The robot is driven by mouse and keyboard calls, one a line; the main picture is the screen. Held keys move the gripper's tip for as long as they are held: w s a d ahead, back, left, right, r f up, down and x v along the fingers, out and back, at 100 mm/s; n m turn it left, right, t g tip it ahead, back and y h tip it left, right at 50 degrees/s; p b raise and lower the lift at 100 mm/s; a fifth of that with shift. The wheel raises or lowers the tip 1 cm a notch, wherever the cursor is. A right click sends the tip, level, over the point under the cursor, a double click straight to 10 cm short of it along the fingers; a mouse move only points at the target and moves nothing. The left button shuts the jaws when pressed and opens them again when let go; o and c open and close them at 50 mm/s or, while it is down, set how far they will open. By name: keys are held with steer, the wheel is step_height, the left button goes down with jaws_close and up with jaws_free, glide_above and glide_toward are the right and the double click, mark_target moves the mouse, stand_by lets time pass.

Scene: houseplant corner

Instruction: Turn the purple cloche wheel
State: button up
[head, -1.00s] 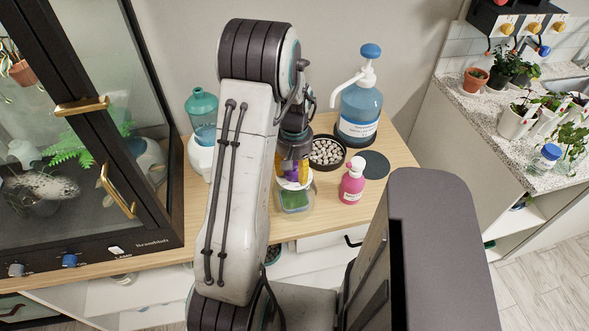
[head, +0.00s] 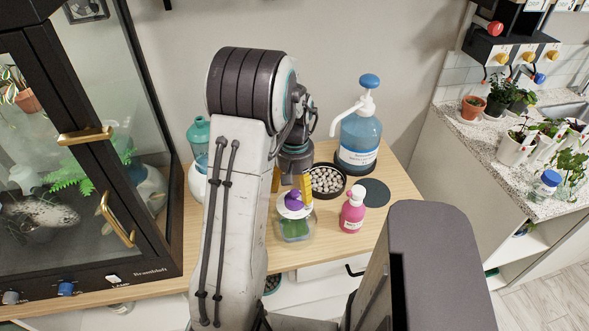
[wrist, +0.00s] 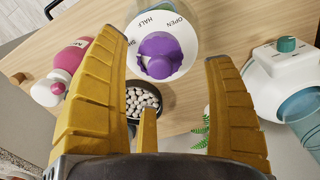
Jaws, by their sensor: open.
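The purple wheel (head: 294,200) sits on a white round dial on top of a clear cloche (head: 293,230) with green inside. In the wrist view the wheel (wrist: 162,52) shows whole, with the words HALF and OPEN on the dial and a third word partly hidden by a finger. My gripper (head: 291,190) is over the cloche. Its yellow fingers are spread to either side of the wheel in the wrist view (wrist: 165,50). They look apart from it; I cannot tell the height gap. The setting of the wheel is unclear.
A pink bottle (head: 352,211) stands close on the right. Behind it are a black bowl of white pebbles (head: 327,180), a dark round mat (head: 373,192) and a blue pump bottle (head: 358,140). A teal-topped white device (head: 198,178) and a glass cabinet (head: 110,205) are left.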

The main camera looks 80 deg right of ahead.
steer(key=shift+r, duration=3.55)
steer(key=shift+m, duration=0.3)
steer(key=shift+d+f+m, duration=0.1)
steer(key=shift+m, duration=0.2)
steer(key=w+a+f+m+y, duration=0.1)
steer(key=a+f+m, duration=0.15)
steer(key=a, duration=0.55)
steer(key=w+a+r+n+t, duration=0.1)
steer(key=w+a+r+n, duration=0.2)
steer(key=w+a+n, duration=0.3)
steer(key=w+a+r+n+t, duration=0.1)
steer(key=w+a+r+n, duration=0.2)
steer(key=a, duration=1.2)
steer(key=w+a+r+n+t+h, duration=0.1)
steer(key=w+a+r+n, duration=0.3)
steer(key=w+a+n, duration=0.6)
steer(key=shift+w+a+t, duration=0.45)
steer(key=shift+a+t, duration=0.05)
steer(key=shift+a, duration=0.05)
